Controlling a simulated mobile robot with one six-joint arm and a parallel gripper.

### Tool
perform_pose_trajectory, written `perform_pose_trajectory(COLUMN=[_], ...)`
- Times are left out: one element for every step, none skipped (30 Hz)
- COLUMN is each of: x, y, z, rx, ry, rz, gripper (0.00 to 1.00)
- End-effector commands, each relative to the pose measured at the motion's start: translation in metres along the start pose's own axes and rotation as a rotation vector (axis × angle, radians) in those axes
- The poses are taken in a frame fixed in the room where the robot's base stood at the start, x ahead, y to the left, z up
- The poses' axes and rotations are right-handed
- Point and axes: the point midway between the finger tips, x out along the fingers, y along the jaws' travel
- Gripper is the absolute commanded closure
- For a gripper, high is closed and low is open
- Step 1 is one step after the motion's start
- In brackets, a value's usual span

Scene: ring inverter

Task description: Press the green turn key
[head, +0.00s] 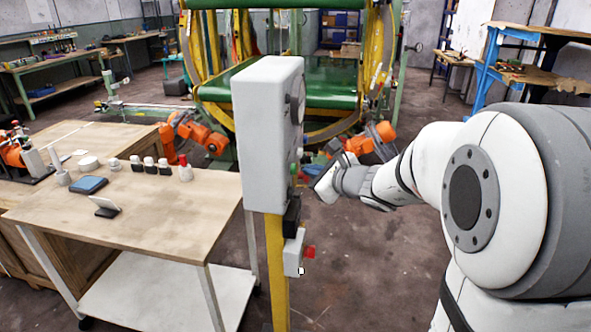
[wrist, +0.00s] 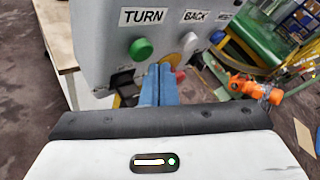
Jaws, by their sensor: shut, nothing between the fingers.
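The green turn key (wrist: 141,48) is a round green button under the TURN label on the grey control box, in the wrist view. It also shows at the box's right side in the head view (head: 294,168). My gripper (wrist: 159,70) shows its blue fingers shut together and empty. In the wrist view, the fingertips are just below and right of the green key. Contact between them and the box is not visible. In the head view, my arm reaches from the right towards the button face of the control box (head: 266,130), and the fingertips are hard to make out.
A white button (wrist: 189,42) under the BACK label sits right of the green key. Below the box, a red button (head: 309,252) sticks out from the yellow post (head: 277,285). A wooden workbench (head: 150,215) stands left. Open floor lies below my arm.

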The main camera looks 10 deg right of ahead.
Motion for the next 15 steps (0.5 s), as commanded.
perform_pose_trajectory(x=[0.0, 0.0, 0.0, 0.0, 0.0, 0.0, 0.0, 0.0, 0.0003, 0.0007, 0.0013, 0.0022, 0.003, 0.0038, 0.0047], y=[-0.0001, -0.0001, -0.0001, -0.0001, -0.0001, -0.0001, -0.0001, 0.0, 0.0003, 0.0007, 0.0012, 0.0021, 0.0027, 0.0033, 0.004], z=[0.0, 0.0, -0.0001, -0.0001, -0.0001, -0.0001, -0.0001, -0.0001, -0.0001, 0.0, 0.0001, 0.0005, 0.0008, 0.0012, 0.0018], rx=[0.0, 0.0, 0.0, 0.0, 0.0, 0.0, 0.0, 0.0, 0.0, 0.0, -0.001, -0.001, -0.001, -0.001, 0.0], ry=[0.0, 0.0, 0.0, 0.0, 0.0, 0.0, 0.0, 0.0, 0.0, 0.0, -0.001, -0.001, -0.001, -0.001, 0.0], rz=[0.0, 0.0, 0.0, 0.0, 0.0, 0.0, 0.0, 0.0, 0.0, 0.0, 0.0, 0.001, 0.001, 0.001, 0.0], gripper=[1.0, 1.0, 1.0, 1.0, 1.0, 1.0, 1.0, 1.0, 1.0, 1.0, 1.0, 1.0, 1.0, 1.0, 1.0])
